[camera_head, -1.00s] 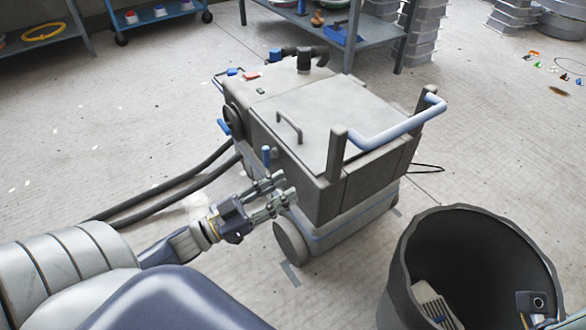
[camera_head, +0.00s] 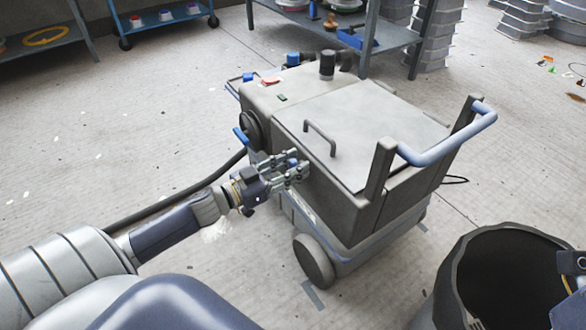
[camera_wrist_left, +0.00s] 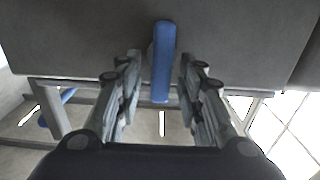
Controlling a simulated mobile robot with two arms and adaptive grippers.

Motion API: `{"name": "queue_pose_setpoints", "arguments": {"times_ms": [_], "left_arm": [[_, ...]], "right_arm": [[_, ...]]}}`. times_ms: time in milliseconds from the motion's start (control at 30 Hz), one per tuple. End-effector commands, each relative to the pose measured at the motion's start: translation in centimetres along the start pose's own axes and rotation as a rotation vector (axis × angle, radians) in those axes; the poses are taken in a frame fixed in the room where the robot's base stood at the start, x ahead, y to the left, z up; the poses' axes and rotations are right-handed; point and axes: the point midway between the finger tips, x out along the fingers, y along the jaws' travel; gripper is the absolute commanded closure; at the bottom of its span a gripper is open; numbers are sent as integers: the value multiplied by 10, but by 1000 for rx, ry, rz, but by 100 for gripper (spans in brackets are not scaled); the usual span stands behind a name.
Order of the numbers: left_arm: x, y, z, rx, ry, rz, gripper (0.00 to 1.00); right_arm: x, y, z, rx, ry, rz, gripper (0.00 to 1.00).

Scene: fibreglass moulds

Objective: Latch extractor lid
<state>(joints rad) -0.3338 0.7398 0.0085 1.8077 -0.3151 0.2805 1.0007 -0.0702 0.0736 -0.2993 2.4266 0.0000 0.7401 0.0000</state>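The extractor (camera_head: 315,185) is a grey wheeled box with a light grey lid (camera_head: 370,125) lying closed on top, with a bar handle (camera_head: 320,138). A blue latch (camera_wrist_left: 162,60) hangs on its side wall in the left wrist view. My left gripper (camera_wrist_left: 160,85) is open, one finger on each side of the latch, with gaps visible. In the head view my left gripper (camera_head: 303,168) is at the extractor's near side, its fingers partly covering that latch. Another blue lever (camera_head: 240,136) shows farther left on the extractor.
A blue push handle (camera_head: 450,140) stands on the extractor's right end. A dark bin (camera_head: 450,275) is at lower right. A dark hose (camera_head: 165,200) runs along the floor to the extractor. Shelving (camera_head: 385,40) stands behind. The floor at left is open.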

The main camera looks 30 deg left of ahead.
Motion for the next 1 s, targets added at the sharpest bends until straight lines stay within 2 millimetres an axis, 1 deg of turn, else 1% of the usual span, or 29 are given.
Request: {"name": "queue_pose_setpoints", "arguments": {"times_ms": [333,367,400,467,500,767,933,1000], "left_arm": [[3,0,0,0,0,0,65],[3,0,0,0,0,0,72],[3,0,0,0,0,0,81],[3,0,0,0,0,0,94],[3,0,0,0,0,0,98],[3,0,-1,12,0,0,98],[3,1,-3,66,0,0,98],[3,2,-4,104,1,0,98]], "right_arm": [[1,0,0,0,5,-2,100],[1,0,0,0,5,-2,100],[1,0,0,0,5,-2,100],[1,0,0,0,6,-2,100],[1,0,0,0,6,-2,100],[4,0,-1,1,7,-2,100],[6,1,-2,2,-3,6,100],[-2,1,0,5,-37,15,100]]}}
